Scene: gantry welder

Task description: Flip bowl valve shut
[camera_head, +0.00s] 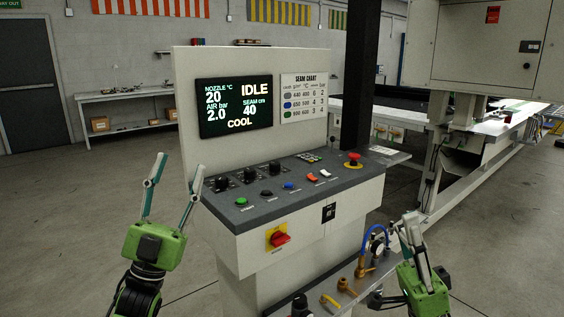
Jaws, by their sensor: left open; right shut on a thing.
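Small valve fittings sit on the lower ledge of the control console: a yellow lever (330,301), a brass lever (346,288), and a brass fitting (364,268) with a blue hose (374,229). A round gauge (377,246) is beside the hose. I cannot tell which part is the bowl valve. My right gripper (408,224) is at the right end of this ledge, just right of the gauge. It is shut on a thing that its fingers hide. My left gripper (178,163) is open and empty, raised in front of the console's left side.
The console panel (258,204) carries knobs, buttons and a red emergency stop (353,159). The screen (234,106) reads IDLE and COOL. A dark post (360,80) and the welder's grey cabinet (477,45) stand behind. Open floor lies left.

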